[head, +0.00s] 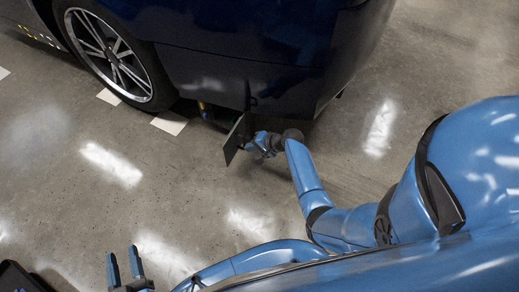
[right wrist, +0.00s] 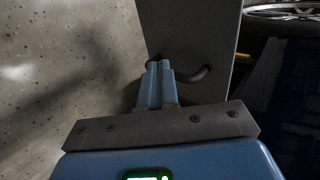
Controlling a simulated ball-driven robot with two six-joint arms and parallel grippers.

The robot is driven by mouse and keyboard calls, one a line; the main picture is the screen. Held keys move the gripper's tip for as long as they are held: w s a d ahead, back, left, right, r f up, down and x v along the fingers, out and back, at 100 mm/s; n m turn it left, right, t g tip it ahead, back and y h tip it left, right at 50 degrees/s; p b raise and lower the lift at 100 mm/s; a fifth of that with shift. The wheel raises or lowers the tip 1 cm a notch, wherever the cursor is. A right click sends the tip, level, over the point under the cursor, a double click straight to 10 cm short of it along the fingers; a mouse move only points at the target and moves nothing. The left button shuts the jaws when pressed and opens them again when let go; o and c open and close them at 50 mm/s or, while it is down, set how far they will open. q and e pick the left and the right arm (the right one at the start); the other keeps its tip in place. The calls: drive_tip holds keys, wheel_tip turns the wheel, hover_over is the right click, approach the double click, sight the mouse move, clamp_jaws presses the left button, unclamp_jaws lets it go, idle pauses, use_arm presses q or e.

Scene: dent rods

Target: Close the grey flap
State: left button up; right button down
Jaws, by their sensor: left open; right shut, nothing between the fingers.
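The grey flap (head: 235,139) is a flat panel that stands out from the lower edge of a dark blue car (head: 250,50). In the right wrist view the flap (right wrist: 196,35) rises in front of the fingers, with a dark curved handle-like piece (right wrist: 200,75) on its face. My right gripper (head: 254,148) is beside the flap's right face. In the right wrist view its fingers (right wrist: 158,68) are shut together and empty, close to the curved piece; I cannot tell if they touch it. My left gripper (head: 124,254) is open and empty, low over the floor at the bottom left.
The car's wheel (head: 110,55) is at the upper left, and also at the top right of the right wrist view (right wrist: 285,14). White squares (head: 170,123) lie on the floor by it. A black object (head: 20,279) is in the bottom left corner.

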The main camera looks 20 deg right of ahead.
sight(234, 144)
drive_tip(key=shift+w+a+f+b, duration=0.25)
drive_tip(key=shift+w+a+b, duration=0.35)
drive_tip(key=shift+w+a, duration=0.3)
drive_tip(key=shift+w+a+f+b, duration=0.2)
drive_tip(key=shift+w+a+b, duration=0.35)
drive_tip(key=shift+w+a, duration=0.3)
drive_tip(key=shift+w+d, duration=0.1)
drive_tip(key=shift+w, duration=0.1)
